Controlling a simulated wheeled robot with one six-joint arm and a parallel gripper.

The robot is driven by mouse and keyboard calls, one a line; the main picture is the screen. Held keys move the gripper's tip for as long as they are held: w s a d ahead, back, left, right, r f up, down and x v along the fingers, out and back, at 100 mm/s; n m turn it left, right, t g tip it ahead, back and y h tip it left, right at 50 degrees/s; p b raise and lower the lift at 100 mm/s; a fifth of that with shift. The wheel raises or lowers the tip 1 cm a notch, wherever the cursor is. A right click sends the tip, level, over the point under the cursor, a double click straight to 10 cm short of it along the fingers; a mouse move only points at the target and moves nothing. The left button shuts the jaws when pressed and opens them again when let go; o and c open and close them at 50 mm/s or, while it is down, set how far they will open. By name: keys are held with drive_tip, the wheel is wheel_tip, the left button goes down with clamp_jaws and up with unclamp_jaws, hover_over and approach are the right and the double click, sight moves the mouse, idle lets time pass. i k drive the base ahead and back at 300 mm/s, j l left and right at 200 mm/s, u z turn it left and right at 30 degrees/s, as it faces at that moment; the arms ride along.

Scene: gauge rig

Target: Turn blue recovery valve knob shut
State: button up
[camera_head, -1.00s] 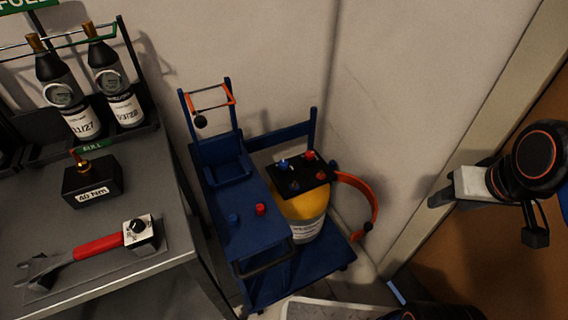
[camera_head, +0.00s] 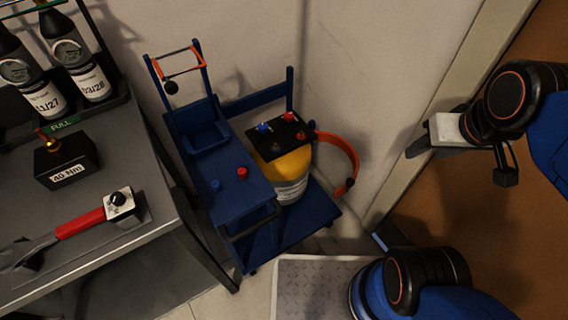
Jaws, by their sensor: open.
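A yellow cylinder (camera_head: 287,172) stands on a blue cart (camera_head: 240,205), with a black plate (camera_head: 285,140) on top. On the plate sit a blue knob (camera_head: 263,127) at the back left and a red knob (camera_head: 289,117) at the back right. Another blue knob (camera_head: 215,186) and a red knob (camera_head: 242,173) sit on the cart's panel. No label shows which blue knob is the recovery valve. My gripper (camera_head: 416,149) is open and empty, well to the right of the cylinder, touching nothing.
A grey bench (camera_head: 145,225) on the left holds a red-handled torque wrench (camera_head: 80,223), a black 40 Nm block (camera_head: 66,161) and bottles (camera_head: 87,82). The wall is close behind the cart.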

sight(263, 127)
drive_tip(key=u, duration=0.75)
drive_tip(key=i, duration=0.05)
